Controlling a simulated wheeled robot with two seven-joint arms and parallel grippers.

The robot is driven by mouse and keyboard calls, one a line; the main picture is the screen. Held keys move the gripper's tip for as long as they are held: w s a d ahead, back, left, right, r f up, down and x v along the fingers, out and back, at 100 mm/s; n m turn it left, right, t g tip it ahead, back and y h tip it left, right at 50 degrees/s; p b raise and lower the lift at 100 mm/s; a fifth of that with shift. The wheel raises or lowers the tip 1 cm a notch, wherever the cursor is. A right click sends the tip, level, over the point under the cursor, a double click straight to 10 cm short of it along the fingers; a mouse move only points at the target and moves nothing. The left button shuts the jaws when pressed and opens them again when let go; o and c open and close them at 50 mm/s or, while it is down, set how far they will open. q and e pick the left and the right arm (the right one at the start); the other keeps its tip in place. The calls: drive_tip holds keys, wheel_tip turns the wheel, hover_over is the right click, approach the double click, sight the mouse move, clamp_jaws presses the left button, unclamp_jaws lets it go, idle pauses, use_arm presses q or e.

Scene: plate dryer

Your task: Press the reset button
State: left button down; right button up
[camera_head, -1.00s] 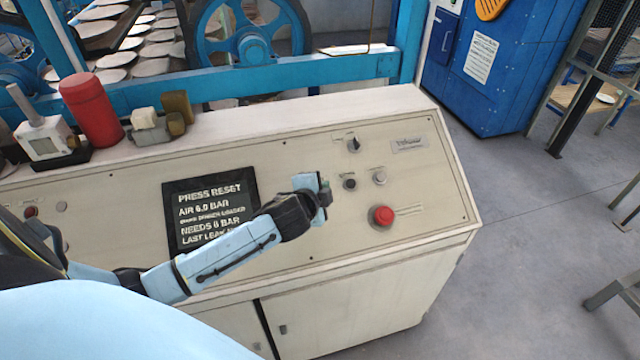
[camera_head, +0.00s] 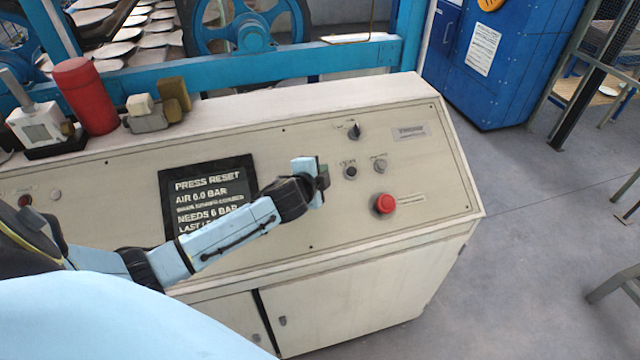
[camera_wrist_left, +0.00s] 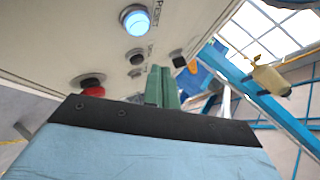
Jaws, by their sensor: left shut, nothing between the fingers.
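A pale control panel has a dark screen (camera_head: 207,200) reading PRESS RESET. To the right of my left gripper (camera_head: 322,178) are a black button (camera_head: 350,172), a pale button (camera_head: 380,166), a dark knob (camera_head: 355,131) and a red mushroom button (camera_head: 384,204). The small labels are too blurred to read. In the left wrist view my green fingers (camera_wrist_left: 162,88) are shut and empty, near the panel face; I cannot tell if they touch it. That view also shows a lit blue-white button (camera_wrist_left: 135,19), which my left gripper seems to hide in the head view. My right gripper is not in view.
On the panel's top ledge stand a red canister (camera_head: 86,96), a white device (camera_head: 41,124) and small blocks (camera_head: 160,106). Blue machinery with a wheel (camera_head: 240,30) is behind. A blue cabinet (camera_head: 495,70) stands back right. The floor at right is mostly clear.

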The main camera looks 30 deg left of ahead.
use_arm(q)
drive_tip(key=f+b, duration=0.1)
drive_tip(key=w+a+f+b, duration=0.1)
drive_tip(key=shift+a+f, duration=0.1)
drive_tip(key=shift+f, duration=0.25)
drive_tip(key=shift+w+a+f, duration=0.15)
drive_tip(key=shift+a+f, duration=0.05)
drive_tip(key=shift+f, duration=0.15)
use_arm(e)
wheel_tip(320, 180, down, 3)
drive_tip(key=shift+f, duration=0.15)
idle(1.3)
use_arm(q)
drive_tip(key=shift+w+a+f+b, duration=0.15)
drive_tip(key=shift+f+b, duration=0.2)
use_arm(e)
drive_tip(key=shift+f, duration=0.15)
